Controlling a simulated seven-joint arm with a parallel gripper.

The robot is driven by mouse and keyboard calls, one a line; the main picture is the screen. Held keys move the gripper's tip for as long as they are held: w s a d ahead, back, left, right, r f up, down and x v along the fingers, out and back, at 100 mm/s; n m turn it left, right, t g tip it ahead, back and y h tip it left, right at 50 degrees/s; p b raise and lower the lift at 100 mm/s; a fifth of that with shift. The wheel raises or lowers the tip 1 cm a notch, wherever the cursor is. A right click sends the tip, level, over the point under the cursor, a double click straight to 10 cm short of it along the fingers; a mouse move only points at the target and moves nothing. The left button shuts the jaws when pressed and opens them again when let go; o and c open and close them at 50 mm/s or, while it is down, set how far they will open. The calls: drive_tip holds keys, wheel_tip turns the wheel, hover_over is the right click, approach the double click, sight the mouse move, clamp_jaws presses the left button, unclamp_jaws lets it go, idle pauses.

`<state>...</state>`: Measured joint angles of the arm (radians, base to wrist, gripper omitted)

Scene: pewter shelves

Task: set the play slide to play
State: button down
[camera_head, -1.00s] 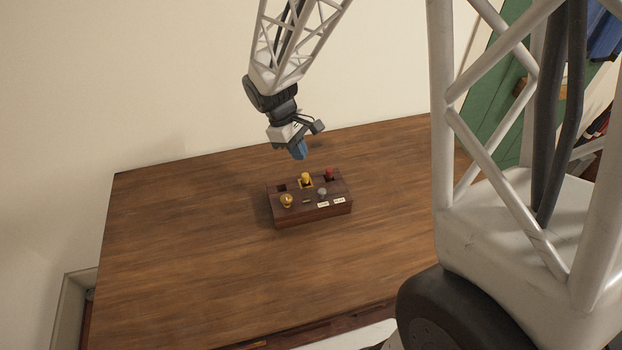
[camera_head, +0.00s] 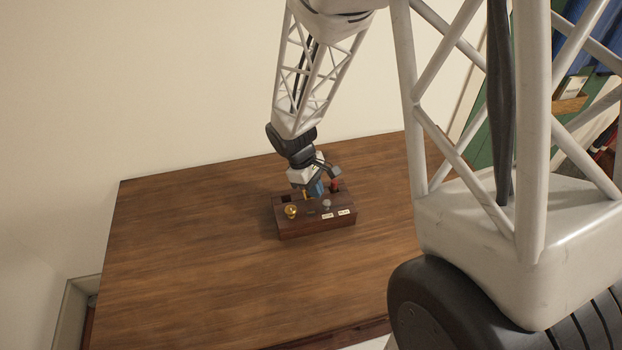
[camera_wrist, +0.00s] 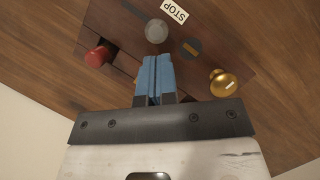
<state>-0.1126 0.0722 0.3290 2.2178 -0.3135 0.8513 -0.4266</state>
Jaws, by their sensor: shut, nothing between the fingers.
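A dark wooden control box (camera_head: 300,230) stands on the table. The play slide's round grey knob (camera_head: 326,204) sits on its top, by the white STOP label (camera_head: 327,216); the PLAY label (camera_head: 344,212) is to its right. In the wrist view the grey knob (camera_wrist: 156,31) is at the near end of a dark slot, close to the STOP label (camera_wrist: 174,11). My gripper (camera_head: 317,190) is low over the back of the box, its blue fingers together and empty. In the wrist view the fingertips (camera_wrist: 155,60) are just short of the knob, apparently apart from it.
A red knob (camera_wrist: 97,57) and a brass knob (camera_wrist: 223,83) flank the fingers. A small dial (camera_wrist: 190,48) lies between the grey and brass knobs. The yellow knob is mostly hidden by the gripper. The wooden table (camera_head: 190,250) is clear around the box.

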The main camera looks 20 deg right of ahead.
drive_tip(key=shift+s+d+f, duration=0.15)
drive_tip(key=shift+f, duration=0.35)
